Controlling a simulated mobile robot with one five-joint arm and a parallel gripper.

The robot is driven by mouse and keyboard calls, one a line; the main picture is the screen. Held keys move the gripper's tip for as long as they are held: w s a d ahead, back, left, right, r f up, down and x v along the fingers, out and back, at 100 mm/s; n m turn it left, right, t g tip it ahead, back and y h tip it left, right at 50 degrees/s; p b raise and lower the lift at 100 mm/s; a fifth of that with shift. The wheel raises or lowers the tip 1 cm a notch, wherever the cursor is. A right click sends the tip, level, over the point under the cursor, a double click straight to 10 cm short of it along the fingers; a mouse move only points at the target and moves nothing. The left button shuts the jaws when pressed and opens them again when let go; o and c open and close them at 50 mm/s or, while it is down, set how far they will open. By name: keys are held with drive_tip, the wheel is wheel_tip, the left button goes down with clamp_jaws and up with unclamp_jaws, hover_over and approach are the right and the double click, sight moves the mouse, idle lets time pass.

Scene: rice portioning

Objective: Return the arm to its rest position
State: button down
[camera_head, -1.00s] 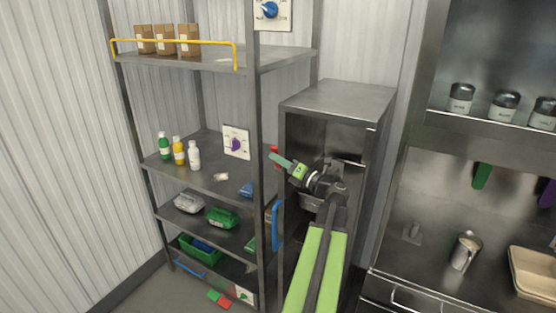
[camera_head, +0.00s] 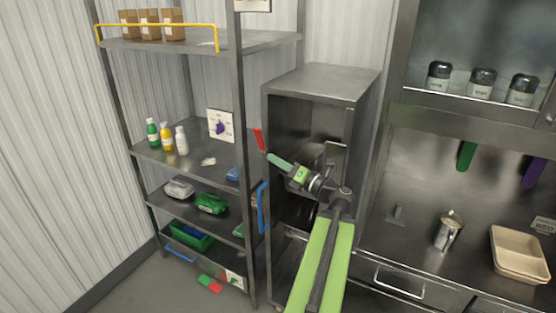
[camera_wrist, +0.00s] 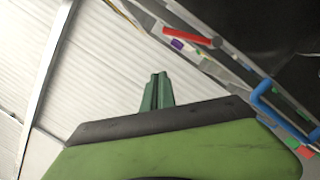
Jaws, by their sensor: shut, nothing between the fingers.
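My gripper (camera_head: 279,161) is at the end of my green and black arm, in front of the open metal cabinet (camera_head: 322,82). Its green fingers point up and left, toward the shelf unit. In the wrist view the fingers (camera_wrist: 158,90) are closed together with nothing between them, against the pale corrugated wall. A red handle (camera_head: 259,139) is close to the fingertips in the head view. I cannot tell whether they touch. The cabinet's inside is partly hidden by my arm.
The metal shelf unit (camera_head: 244,150) at left holds bottles, boxes and green containers. A blue handle (camera_head: 263,207) is left of my arm.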

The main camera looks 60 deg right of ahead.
drive_tip(key=shift+s, duration=0.2)
drive_tip(key=w+a+f+n+g+y, duration=0.25)
drive_tip(key=w+a+n+y, duration=0.3)
drive_tip(key=w+a, duration=0.95)
drive_tip(key=w+a+f+n+g+y, duration=0.2)
drive_tip(key=w+a+n+g+y, duration=0.3)
drive_tip(key=w+a, duration=0.95)
drive_tip(key=s+a+f+n+g+y, duration=0.1)
drive_tip(key=s+a+f+n+g, duration=0.35)
drive_tip(key=a, duration=1.05)
drive_tip(key=w+a+f+n+g+y, duration=0.15)
drive_tip(key=a+f+n, duration=0.6)
drive_tip(key=a, duration=0.75)
drive_tip(key=s+a+f+n+g+h, duration=0.4)
drive_tip(key=s+a+f+n, duration=0.1)
drive_tip(key=f+n, duration=0.25)
drive_tip(key=s+d+f+n+g+h, duration=0.2)
drive_tip(key=d+n+h, duration=0.5)
drive_tip(key=d+n, duration=0.4)
drive_tip(key=s+f+n, duration=0.1)
drive_tip(key=n, duration=0.4)
drive_tip(key=shift+s+f, duration=0.2)
drive_tip(key=shift+f, duration=0.2)
